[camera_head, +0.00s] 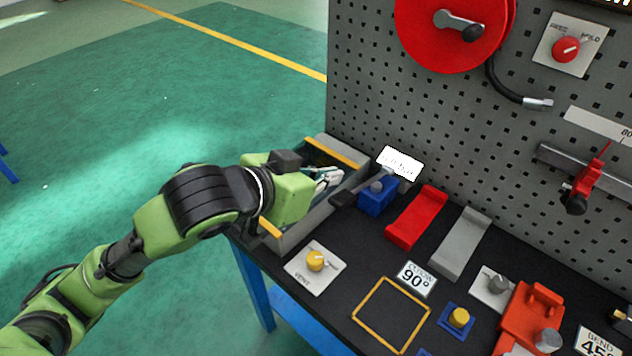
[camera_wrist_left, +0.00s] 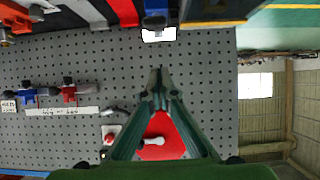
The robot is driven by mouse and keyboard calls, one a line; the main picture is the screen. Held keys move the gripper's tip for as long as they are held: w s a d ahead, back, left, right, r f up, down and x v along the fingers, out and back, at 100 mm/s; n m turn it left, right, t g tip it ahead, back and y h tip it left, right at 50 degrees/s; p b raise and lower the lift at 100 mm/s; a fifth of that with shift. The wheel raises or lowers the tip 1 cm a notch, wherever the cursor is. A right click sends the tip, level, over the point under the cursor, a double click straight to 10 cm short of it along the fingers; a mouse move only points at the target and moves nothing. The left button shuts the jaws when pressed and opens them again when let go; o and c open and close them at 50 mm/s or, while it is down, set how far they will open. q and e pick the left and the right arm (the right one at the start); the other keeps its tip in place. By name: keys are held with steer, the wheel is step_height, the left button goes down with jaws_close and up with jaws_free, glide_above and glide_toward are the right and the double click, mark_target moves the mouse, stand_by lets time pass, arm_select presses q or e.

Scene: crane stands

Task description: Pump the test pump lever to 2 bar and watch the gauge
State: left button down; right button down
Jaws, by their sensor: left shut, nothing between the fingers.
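The test pump (camera_head: 376,203) is a small blue block at the back left of the bench; it also shows at the top of the left wrist view (camera_wrist_left: 155,20). Its lever (camera_head: 347,195) has a dark grip that points toward the bin on the left. A white panel (camera_head: 400,162) stands behind the pump. Its marks are too small to read, and I cannot tell whether it is the gauge. My left gripper (camera_head: 331,178) is shut and empty, left of the lever and above the bin, apart from the lever. My right gripper is out of view.
A grey bin (camera_head: 290,236) with yellow edges lies under my left gripper. A vent knob (camera_head: 315,260) sits in front of the pump. Red (camera_head: 417,218) and grey (camera_head: 460,243) blocks lie to its right. A pegboard (camera_head: 365,100) with a red reel (camera_head: 425,35) rises behind.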

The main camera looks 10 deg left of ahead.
mark_target(335, 199)
arm_select(q)
steer(key=x, duration=0.4)
steer(key=f, duration=0.2)
steer(key=shift+s+a+f, duration=0.2)
steer(key=shift+s+f, duration=0.05)
steer(key=shift+s, duration=0.05)
steer(key=shift+s+a+f, duration=0.2)
steer(key=shift+s+f, duration=0.05)
steer(key=shift+f, duration=0.35)
steer(key=shift+w+f, duration=0.1)
